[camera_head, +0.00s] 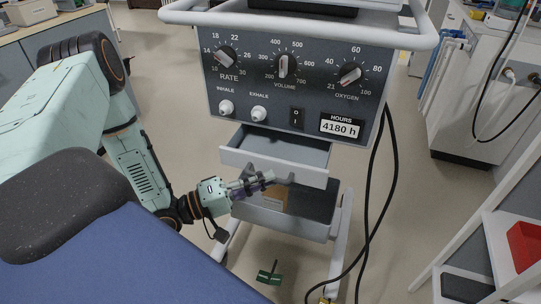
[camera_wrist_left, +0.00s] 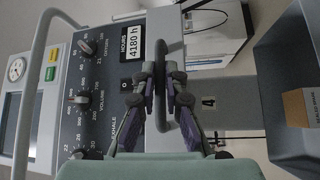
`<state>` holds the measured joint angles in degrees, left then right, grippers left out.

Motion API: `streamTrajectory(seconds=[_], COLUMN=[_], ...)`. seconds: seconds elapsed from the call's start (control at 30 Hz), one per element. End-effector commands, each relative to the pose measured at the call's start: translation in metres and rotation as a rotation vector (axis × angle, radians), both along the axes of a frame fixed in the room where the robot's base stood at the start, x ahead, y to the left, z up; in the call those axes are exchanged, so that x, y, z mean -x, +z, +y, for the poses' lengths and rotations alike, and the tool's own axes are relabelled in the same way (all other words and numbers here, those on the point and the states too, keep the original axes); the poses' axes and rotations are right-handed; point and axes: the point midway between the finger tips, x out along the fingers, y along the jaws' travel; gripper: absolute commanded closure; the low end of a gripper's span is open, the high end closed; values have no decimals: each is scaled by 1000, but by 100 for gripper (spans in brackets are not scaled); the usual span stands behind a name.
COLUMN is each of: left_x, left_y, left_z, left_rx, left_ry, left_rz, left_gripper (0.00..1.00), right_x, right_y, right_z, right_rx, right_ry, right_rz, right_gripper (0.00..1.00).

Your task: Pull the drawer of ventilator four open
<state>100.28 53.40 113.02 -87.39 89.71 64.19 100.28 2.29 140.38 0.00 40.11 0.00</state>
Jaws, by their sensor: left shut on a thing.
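The ventilator (camera_head: 300,93) has a dark front panel with knobs and an hours display of 4180 h. Its shallow grey drawer (camera_head: 240,158) stands partly out below the panel, and its empty-looking inside shows from above. My left gripper (camera_head: 268,178) is at the middle of the drawer front. In the left wrist view the fingers of this gripper (camera_wrist_left: 161,78) are shut on the grey bar handle (camera_wrist_left: 187,117). My right gripper is not in view.
A lower open bin (camera_head: 285,225) with a brown box (camera_head: 273,199) sits under the drawer. Black cables (camera_head: 368,215) hang at the ventilator's right. A shelf with a red bin (camera_head: 524,244) stands at the lower right. A green object (camera_head: 269,277) is near the ventilator's base.

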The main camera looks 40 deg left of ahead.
Motion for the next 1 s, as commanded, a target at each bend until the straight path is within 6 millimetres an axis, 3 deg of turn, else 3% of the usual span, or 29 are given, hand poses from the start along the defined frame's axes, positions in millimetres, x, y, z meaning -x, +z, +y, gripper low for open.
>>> streamTrajectory(seconds=[0.13,0.47,0.5,0.73,1.0], left_x=[18,19,19,19,19], left_y=[0,0,0,0,0], left_z=[-5,-5,-5,-5,-5], left_rx=[1,-1,0,-1,0], left_ry=[0,0,1,0,0], left_rz=[4,1,1,-1,0], left_gripper=[100,100,87,67,66], right_x=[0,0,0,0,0], right_y=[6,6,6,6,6], right_z=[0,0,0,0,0], right_rx=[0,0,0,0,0], right_ry=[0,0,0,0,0], right_rz=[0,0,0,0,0], right_gripper=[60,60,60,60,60])
